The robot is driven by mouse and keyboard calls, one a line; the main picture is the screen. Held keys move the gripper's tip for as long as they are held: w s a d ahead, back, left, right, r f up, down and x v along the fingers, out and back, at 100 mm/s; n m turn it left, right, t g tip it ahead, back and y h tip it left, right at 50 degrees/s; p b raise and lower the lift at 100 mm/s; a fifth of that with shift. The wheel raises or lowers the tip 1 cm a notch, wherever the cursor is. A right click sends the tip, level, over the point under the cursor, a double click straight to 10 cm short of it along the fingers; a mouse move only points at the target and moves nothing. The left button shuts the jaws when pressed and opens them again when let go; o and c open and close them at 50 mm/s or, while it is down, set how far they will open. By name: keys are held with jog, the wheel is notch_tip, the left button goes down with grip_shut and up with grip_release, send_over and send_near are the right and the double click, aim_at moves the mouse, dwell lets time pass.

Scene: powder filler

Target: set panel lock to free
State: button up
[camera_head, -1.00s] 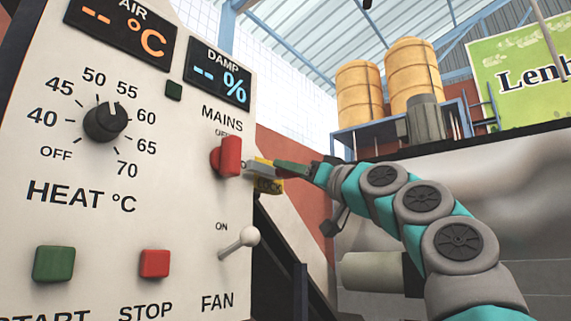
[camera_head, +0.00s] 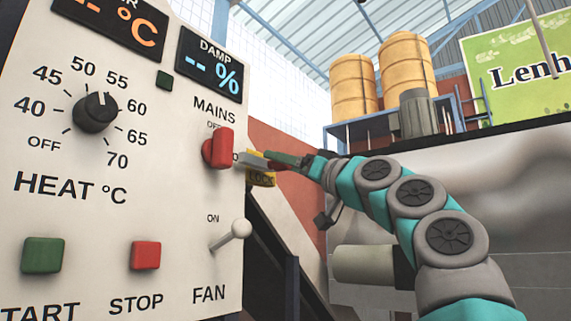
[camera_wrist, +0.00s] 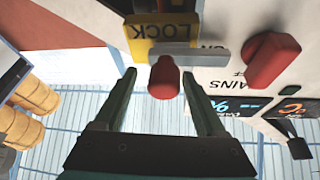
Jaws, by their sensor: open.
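The panel lock has a yellow plate reading LOCK (camera_wrist: 160,30), upside down in the wrist view, with a grey lever (camera_wrist: 185,50) across it. A red knob (camera_wrist: 164,80) ends the lock's handle. My gripper (camera_wrist: 159,75) is open, with one green finger on each side of the red knob and visible gaps between. In the head view the yellow LOCK plate (camera_head: 261,179) shows at the panel's right edge. My gripper (camera_head: 282,160) reaches it from the right and hides most of the knob.
The red MAINS switch (camera_head: 220,148) sits close left of the lock. Below it is the FAN toggle (camera_head: 236,231), with a heat dial (camera_head: 96,113), green START button (camera_head: 44,255) and red STOP button (camera_head: 146,255) further left. Open space lies right of the panel.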

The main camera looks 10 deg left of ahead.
jog(key=b+v, duration=0.4)
jog(key=v, duration=0.3)
jog(key=shift+d+b, duration=0.25)
jog(key=shift+b, duration=0.05)
jog(key=shift+s+f, duration=0.1)
jog(key=shift+f, duration=0.05)
jog(key=s+d+f+m+g+h, duration=0.1)
jog(key=s+f+m+g+h, duration=0.35)
jog(key=f, duration=1.55)
jog(key=s+d+f+g+h, duration=0.1)
jog(key=f+h, duration=0.6)
jog(key=f, duration=1.4)
jog(key=s+d+f+m+g+h, duration=0.1)
jog(key=s+d+f+h, duration=0.1)
jog(key=s+d+f, duration=0.5)
jog(key=s+d+f+m+g+h, duration=0.2)
jog(key=s+d+f+h, duration=0.15)
jog(key=f, duration=0.65)
jog(key=s+d+f+m+g+h, duration=0.1)
jog(key=s+d+f+g, duration=0.1)
jog(key=s+d+f, duration=0.4)
jog(key=s+d+f+m+g+h+p, duration=0.1)
jog(key=s+d+f+g, duration=0.1)
jog(key=s+d+f, duration=0.4)
jog(key=s+f, duration=0.1)
jog(key=s, duration=0.4)
jog(key=shift+s+f+m+h, duration=0.3)
jog(key=shift+s+m, duration=0.05)
jog(key=shift+s, duration=0.05)
